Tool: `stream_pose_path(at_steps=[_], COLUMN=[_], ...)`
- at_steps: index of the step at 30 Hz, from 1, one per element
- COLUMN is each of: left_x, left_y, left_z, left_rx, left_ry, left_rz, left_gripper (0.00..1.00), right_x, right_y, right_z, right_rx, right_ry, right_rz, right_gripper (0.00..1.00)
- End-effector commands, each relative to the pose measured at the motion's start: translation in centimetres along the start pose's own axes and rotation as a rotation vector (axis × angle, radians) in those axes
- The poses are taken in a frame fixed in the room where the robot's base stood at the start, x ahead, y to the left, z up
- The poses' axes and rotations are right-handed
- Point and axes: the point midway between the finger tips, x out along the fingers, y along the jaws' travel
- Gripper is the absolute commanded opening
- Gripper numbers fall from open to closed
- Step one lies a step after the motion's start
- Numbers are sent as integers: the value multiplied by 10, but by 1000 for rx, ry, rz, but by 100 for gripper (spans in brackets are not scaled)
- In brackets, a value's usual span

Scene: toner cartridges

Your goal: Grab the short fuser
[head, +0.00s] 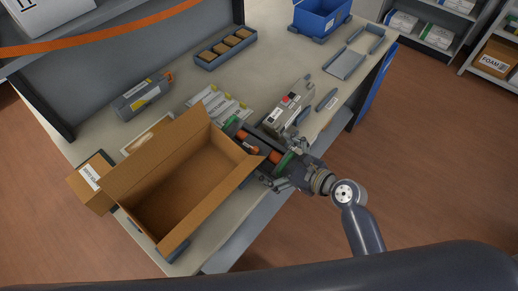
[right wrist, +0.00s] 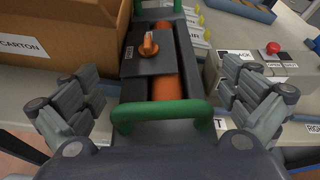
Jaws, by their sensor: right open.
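A dark grey fuser unit with orange rollers and green end handles (head: 250,139) lies on the bench just right of the open carton. It fills the middle of the right wrist view (right wrist: 150,68), with an orange knob on top and a green handle at its near end. A label near that handle is mostly hidden, so I cannot read whether it is the short one. My right gripper (head: 281,164) is at the near end of the unit. In the right wrist view its fingers (right wrist: 165,105) are spread wide, one on each side, holding nothing. My left gripper is out of view.
The open cardboard carton (head: 146,218) stands close left of the fuser. A grey box with a red button (head: 287,111) stands close on its right. A toner cartridge (head: 145,98), a tray of brown blocks (head: 210,62) and a blue bin (head: 318,20) are farther back.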

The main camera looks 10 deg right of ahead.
Motion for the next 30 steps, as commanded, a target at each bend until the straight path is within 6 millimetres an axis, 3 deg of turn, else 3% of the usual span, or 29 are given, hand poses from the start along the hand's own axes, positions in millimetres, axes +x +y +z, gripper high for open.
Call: stream_pose_path(at_steps=[6, 15, 27, 30], left_x=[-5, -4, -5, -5], left_y=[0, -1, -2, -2], left_z=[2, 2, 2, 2], left_rx=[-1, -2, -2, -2], left_ry=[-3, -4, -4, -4], left_rz=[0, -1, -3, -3], left_gripper=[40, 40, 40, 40], right_x=[27, 31, 31, 31], right_y=[-1, 0, -3, -3], right_z=[-1, -2, 3, 3], right_rx=[0, -1, -3, -3], right_ry=[-1, 1, -8, -7], right_rz=[-1, -1, -7, -7], right_gripper=[100, 100, 12, 12])
